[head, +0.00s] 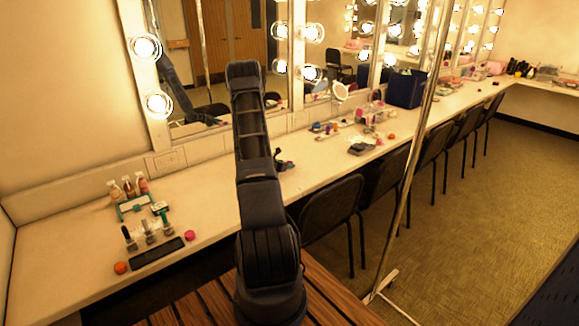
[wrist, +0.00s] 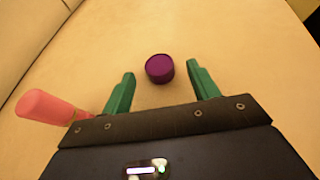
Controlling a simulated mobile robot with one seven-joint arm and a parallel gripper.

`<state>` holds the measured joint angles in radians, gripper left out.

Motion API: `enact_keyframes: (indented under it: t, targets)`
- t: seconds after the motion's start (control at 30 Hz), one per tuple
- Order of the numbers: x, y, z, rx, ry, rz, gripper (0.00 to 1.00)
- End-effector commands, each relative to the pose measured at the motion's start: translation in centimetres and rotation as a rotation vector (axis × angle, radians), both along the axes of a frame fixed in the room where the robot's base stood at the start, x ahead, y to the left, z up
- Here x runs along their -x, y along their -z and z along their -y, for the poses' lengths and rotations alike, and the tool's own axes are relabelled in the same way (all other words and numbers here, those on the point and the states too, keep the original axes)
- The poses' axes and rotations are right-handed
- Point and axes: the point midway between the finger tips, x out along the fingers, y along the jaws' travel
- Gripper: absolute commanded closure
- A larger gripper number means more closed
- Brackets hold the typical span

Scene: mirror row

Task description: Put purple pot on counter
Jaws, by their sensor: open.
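The purple pot (wrist: 160,69) is a small, round, dark purple jar on a plain cream surface in the wrist view. My gripper (wrist: 161,72) is open, with one green finger on each side of the pot. Gaps show between the pot and both fingers. I cannot tell how far the fingertips are above the surface. The long cream counter (head: 72,237) runs along the mirrors in the head view. There I cannot make out the purple pot, and my arm hides most of the area around my gripper.
A pink-red bottle-like item (wrist: 45,105) is close to the left finger. Small bottles (head: 128,188) and a dark tray (head: 157,254) are at the counter's near left. A dark blue bin (head: 405,88) stands farther along. Black chairs (head: 332,210) line the front edge.

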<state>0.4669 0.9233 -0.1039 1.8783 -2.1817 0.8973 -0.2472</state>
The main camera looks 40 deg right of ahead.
Motion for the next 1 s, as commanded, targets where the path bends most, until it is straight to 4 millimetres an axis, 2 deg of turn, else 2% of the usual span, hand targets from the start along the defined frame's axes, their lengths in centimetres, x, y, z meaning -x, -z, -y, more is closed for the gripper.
enact_keyframes:
  t: [0.03,0.2,0.47,0.5,0.73,0.8,1.0]
  targets:
    - [-0.2,0.2,0.8,0.0,0.002,0.0,0.4]
    - [-0.5,0.8,2.2,0.0,0.0,-0.001,0.4]
    - [-0.6,0.9,2.4,0.0,0.0,-0.001,0.4]
    - [-0.6,0.9,2.4,0.0,0.0,-0.001,0.42]
    - [-0.6,0.9,2.4,0.0,0.0,-0.001,0.87]
    - [-0.6,0.9,2.4,0.0,0.0,0.0,0.92]
    - [-0.6,0.8,2.4,0.0,0.0,0.0,0.92]
